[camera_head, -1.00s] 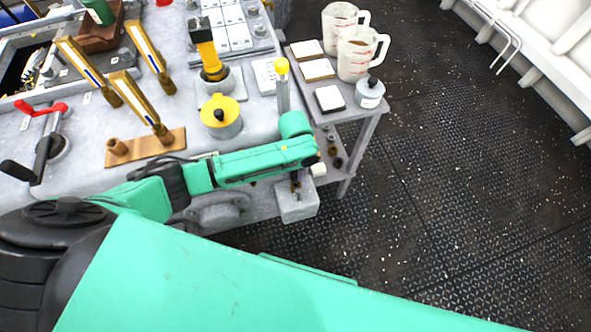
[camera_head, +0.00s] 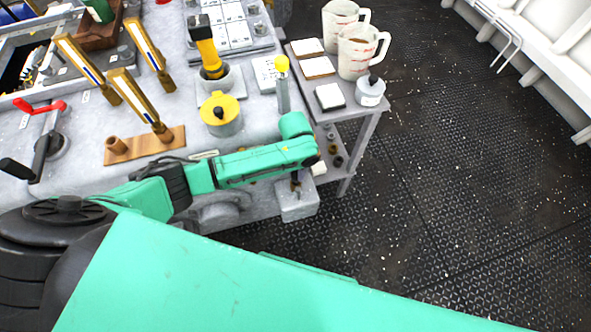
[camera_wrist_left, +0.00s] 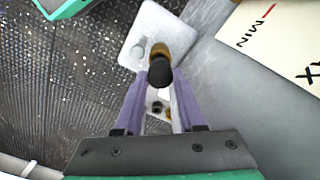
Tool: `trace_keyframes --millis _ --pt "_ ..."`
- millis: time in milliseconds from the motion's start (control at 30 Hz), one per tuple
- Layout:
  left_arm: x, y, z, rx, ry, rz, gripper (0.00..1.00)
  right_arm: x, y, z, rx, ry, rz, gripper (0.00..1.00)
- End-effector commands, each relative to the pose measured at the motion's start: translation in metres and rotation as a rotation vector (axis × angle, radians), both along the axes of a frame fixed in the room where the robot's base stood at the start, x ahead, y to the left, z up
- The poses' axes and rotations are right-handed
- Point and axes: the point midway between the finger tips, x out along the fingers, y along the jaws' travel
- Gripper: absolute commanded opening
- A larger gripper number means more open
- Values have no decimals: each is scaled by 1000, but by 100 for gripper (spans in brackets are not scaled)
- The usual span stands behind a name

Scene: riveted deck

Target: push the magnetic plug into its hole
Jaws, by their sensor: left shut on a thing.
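The magnetic plug (camera_wrist_left: 160,72) has a black knob and a brass-coloured collar. In the left wrist view it sits between the purple fingers of my left gripper (camera_wrist_left: 161,80), which is shut on it. Beyond the plug is a pale block (camera_wrist_left: 136,28) with a small grey peg. The plug's collar overlaps the block's edge in the picture, and I cannot tell whether it touches. In the head view my left gripper (camera_head: 296,182) is small and mostly hidden under its teal arm, just above the grey block (camera_head: 297,206). No hole for the plug is clearly visible. My right gripper is not in view.
A grey workbench (camera_head: 75,195) carries a red-handled crank (camera_head: 40,106), brass-coloured levers and a yellow-lidded pot (camera_head: 221,116). A side table (camera_head: 352,118) holds measuring jugs (camera_head: 356,54), tiles and a white bottle (camera_head: 370,91). The dark deck floor (camera_head: 440,200) to the right is clear.

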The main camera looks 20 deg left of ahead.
Motion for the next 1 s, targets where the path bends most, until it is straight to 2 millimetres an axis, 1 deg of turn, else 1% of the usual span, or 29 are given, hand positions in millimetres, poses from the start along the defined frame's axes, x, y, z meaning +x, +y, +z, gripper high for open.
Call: trace_keyframes --millis 1000 --pt "0 0 -21 1 -1 0 0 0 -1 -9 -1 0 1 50"
